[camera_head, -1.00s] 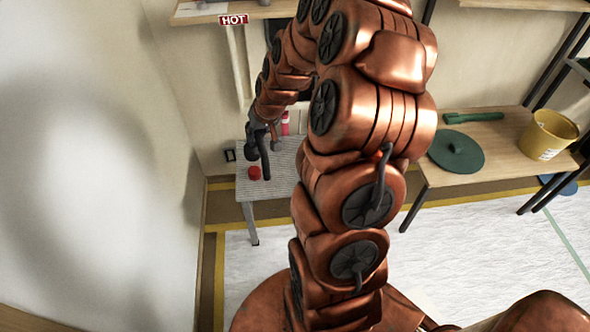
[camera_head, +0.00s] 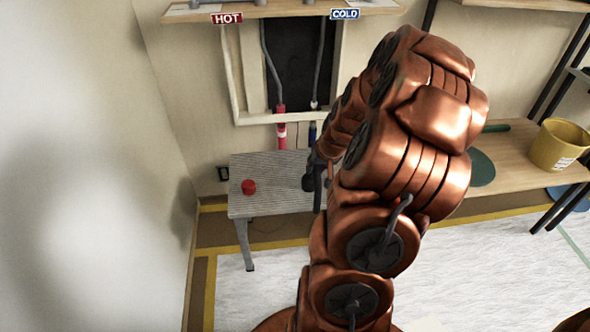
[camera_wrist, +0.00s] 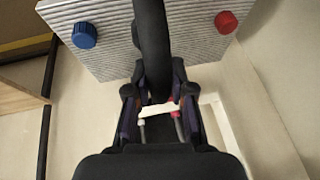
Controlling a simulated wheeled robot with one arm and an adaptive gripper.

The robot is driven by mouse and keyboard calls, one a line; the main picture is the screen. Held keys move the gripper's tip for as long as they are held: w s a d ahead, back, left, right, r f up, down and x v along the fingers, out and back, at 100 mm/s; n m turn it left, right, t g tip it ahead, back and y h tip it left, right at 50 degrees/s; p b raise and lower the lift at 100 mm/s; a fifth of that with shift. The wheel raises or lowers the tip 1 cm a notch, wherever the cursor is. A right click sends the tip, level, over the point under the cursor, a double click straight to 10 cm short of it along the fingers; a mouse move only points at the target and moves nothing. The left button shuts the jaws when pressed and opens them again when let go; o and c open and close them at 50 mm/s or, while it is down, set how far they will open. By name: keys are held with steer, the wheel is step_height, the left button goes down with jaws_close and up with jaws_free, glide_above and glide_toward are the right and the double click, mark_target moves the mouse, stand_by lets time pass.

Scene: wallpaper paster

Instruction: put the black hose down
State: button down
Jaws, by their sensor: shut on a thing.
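The black hose (camera_wrist: 152,48) is a thick dark tube running from the top of the wrist view down between my fingers. My gripper (camera_wrist: 157,92) is shut on it. In the head view, the hose (camera_head: 318,192) hangs down from my gripper (camera_head: 311,178), over or in front of the grey ribbed table (camera_head: 265,203). I cannot tell whether the hose touches the table. The ribbed tabletop (camera_wrist: 110,60) also shows behind the hose in the wrist view. My arm hides the table's right part in the head view.
A red cap (camera_head: 249,187) stands on the table's left; a blue cap (camera_wrist: 84,35) shows only in the wrist view. Behind are a wall opening (camera_head: 297,60) and a red pipe fitting (camera_head: 281,130). A yellow bucket (camera_head: 558,146) stands on the wooden bench at right.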

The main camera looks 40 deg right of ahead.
steer(key=w+d+f, duration=0.2)
steer(key=w+d, duration=0.1)
steer(key=w, duration=0.4)
steer(key=w+d+f, duration=0.3)
steer(key=w+d, duration=0.1)
steer(key=w, duration=0.2)
steer(key=shift+w+p, duration=0.35)
steer(key=shift+d, duration=0.1)
steer(key=c, duration=1)
jaws_free()
steer(key=shift+r, duration=0.15)
